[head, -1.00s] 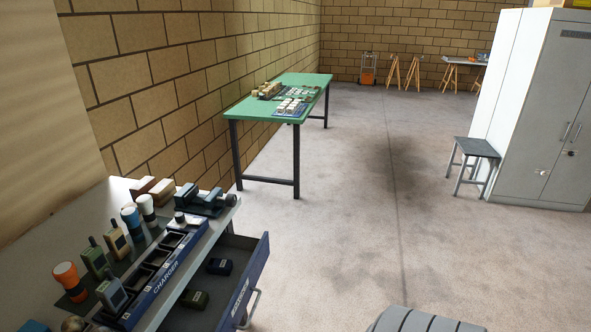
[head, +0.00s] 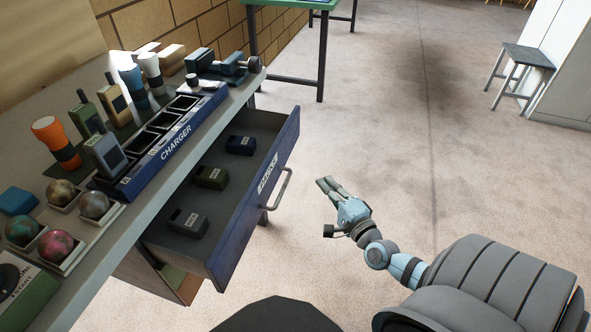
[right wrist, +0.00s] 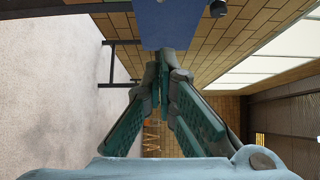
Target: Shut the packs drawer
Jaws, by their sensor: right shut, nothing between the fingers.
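The packs drawer (head: 247,215) is blue-fronted and stands pulled out from under the bench, with a white label and a bar handle (head: 283,187) on its front. My right gripper (head: 325,185) is shut and empty, to the right of the drawer front and apart from the handle. In the right wrist view its fingers (right wrist: 163,62) are together, with a blue panel (right wrist: 168,22) beyond them. My left gripper is not in view.
The bench top (head: 135,215) carries a charger (head: 165,145), several torches and radios, and a tray of marbled balls (head: 85,225). A stool (head: 520,70) and a white cabinet (head: 570,90) stand at the right. The floor right of the drawer is clear.

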